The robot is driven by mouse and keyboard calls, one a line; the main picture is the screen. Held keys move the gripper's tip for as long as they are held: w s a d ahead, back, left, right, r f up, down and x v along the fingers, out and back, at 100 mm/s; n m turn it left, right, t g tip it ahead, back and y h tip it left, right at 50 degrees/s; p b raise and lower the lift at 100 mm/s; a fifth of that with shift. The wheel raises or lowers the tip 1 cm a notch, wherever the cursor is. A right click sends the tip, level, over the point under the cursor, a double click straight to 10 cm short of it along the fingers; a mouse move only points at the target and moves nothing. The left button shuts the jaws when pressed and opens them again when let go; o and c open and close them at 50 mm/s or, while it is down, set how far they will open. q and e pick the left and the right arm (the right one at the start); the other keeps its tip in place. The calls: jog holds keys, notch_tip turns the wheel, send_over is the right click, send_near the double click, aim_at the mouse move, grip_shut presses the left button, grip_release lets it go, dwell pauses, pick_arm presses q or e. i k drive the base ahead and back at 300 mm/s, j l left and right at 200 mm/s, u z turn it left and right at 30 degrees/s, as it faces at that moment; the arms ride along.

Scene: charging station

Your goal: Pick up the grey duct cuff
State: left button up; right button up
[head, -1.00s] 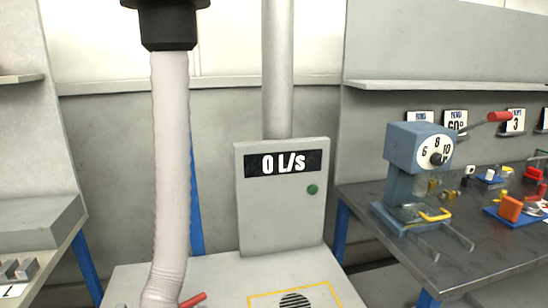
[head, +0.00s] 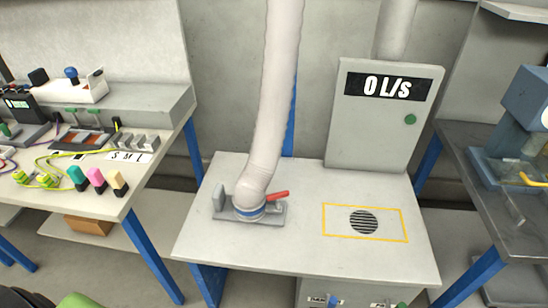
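A pale, ribbed flexible duct (head: 272,110) hangs down from above to the middle table. Whether the lever clamps the cuff cannot be told. Neither of my grippers is in view.
A cluttered bench (head: 60,200) is at left, and a dark bench (head: 470,190) at right. The table's front is clear.

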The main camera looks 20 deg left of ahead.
aim_at(226, 209)
jog(key=k+j+z, duration=0.6)
jog(key=k, duration=0.15)
